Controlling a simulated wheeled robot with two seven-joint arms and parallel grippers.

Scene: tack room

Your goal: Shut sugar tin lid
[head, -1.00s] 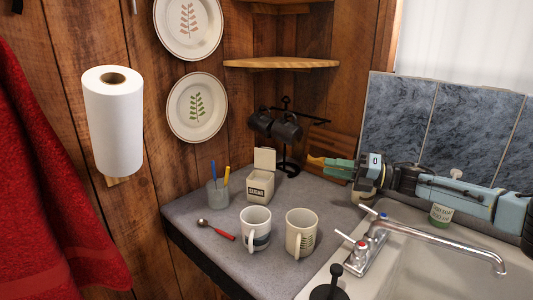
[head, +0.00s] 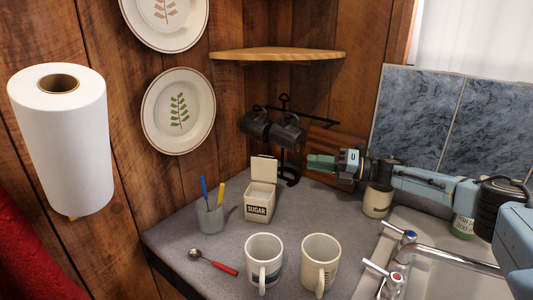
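The sugar tin (head: 259,206) is a small cream box with a black SUGAR label, standing on the grey counter. Its lid (head: 264,169) stands upright at the back, so the tin is open. My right gripper (head: 314,162) reaches in from the right, to the right of the tin and apart from it, above the counter's back. Its fingers are seen side-on, and I cannot tell whether they are open or shut. My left gripper is not in view.
Two mugs (head: 264,262) stand in front of the tin. A pen cup (head: 211,216) is at its left, and a red-handled spoon (head: 216,263) lies before it. A black mug stand (head: 288,165) is behind. The sink and tap (head: 443,258) lie to the right.

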